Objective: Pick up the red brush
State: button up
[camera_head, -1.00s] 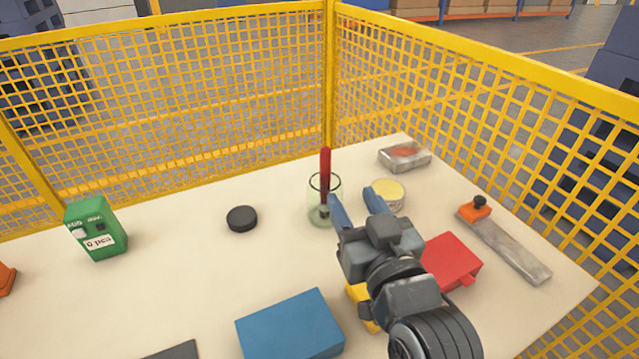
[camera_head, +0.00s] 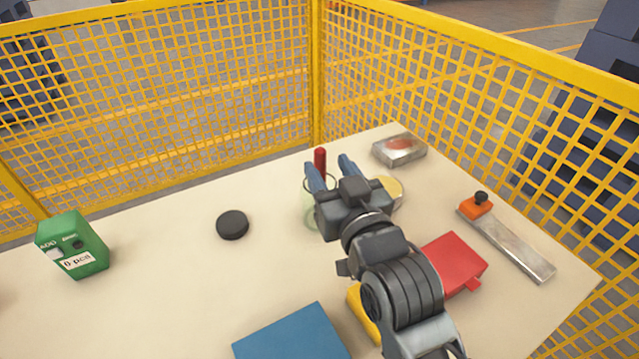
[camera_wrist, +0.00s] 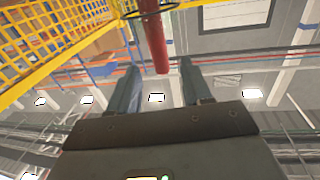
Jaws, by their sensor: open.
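The red brush (camera_head: 320,161) stands upright in a clear glass (camera_head: 309,214); only its red handle shows above my fingers in the head view. In the wrist view the red handle (camera_wrist: 154,42) lies between and just beyond my two fingers, with the dark rim of the glass (camera_wrist: 150,13) around it. My gripper (camera_head: 330,166) is open, its two blue-grey fingers apart near the glass. The fingers also show in the wrist view (camera_wrist: 158,75). I cannot tell whether a finger touches the glass. The lower brush is hidden.
A yellow round tin (camera_head: 392,188) stands close right of the gripper, with a metal tin (camera_head: 399,150) behind. Yellow mesh fence (camera_head: 160,100) borders the table.

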aim_at(322, 159)
jog(key=shift+p+x, duration=0.3)
jog(key=shift+x, duration=2)
jog(key=shift+s+r, duration=0.1)
grip_shut()
